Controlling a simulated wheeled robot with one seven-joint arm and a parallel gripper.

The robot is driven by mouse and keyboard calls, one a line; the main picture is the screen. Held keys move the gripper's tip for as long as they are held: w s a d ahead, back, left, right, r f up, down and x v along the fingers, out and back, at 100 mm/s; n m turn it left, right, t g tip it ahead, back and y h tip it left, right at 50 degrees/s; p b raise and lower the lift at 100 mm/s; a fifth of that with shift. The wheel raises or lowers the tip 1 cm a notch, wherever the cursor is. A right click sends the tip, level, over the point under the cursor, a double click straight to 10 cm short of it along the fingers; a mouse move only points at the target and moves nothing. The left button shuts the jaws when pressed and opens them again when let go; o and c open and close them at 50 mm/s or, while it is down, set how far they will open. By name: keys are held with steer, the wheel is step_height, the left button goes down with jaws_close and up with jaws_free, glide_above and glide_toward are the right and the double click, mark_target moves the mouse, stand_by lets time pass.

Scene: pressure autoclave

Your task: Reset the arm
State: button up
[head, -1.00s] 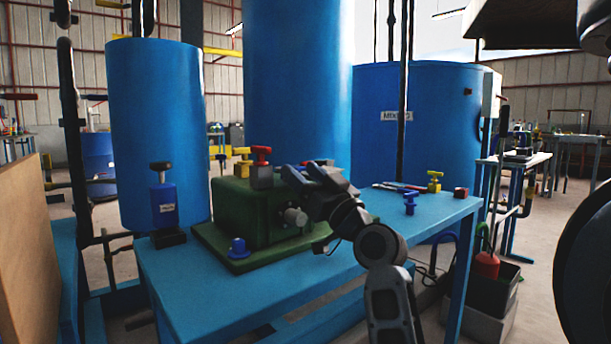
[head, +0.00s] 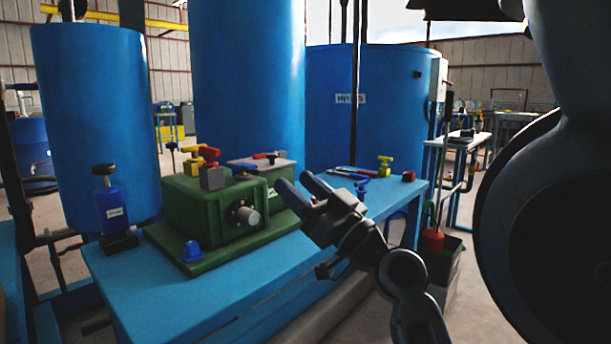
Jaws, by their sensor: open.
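My gripper (head: 294,189) is open and empty, at the end of my dark arm in the middle of the head view. Its two fingers point up and left and are apart from each other. It appears in front of the right end of the green autoclave block (head: 215,205) and hides a part of the table behind it. I cannot tell exactly how far it is from the block. The block stands on the blue table (head: 170,295) and has a round grey knob (head: 244,215) on its front.
A blue bottle (head: 112,208) stands at the table's left end, and a blue knob (head: 191,251) sits on the block's base. Red and yellow valves (head: 385,162) and tools lie toward the back right. Large blue tanks (head: 95,120) stand behind. The table's front left is clear.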

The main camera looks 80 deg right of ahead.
steer(key=shift+s+a, duration=0.25)
steer(key=shift+s, duration=0.2)
stand_by(0.5)
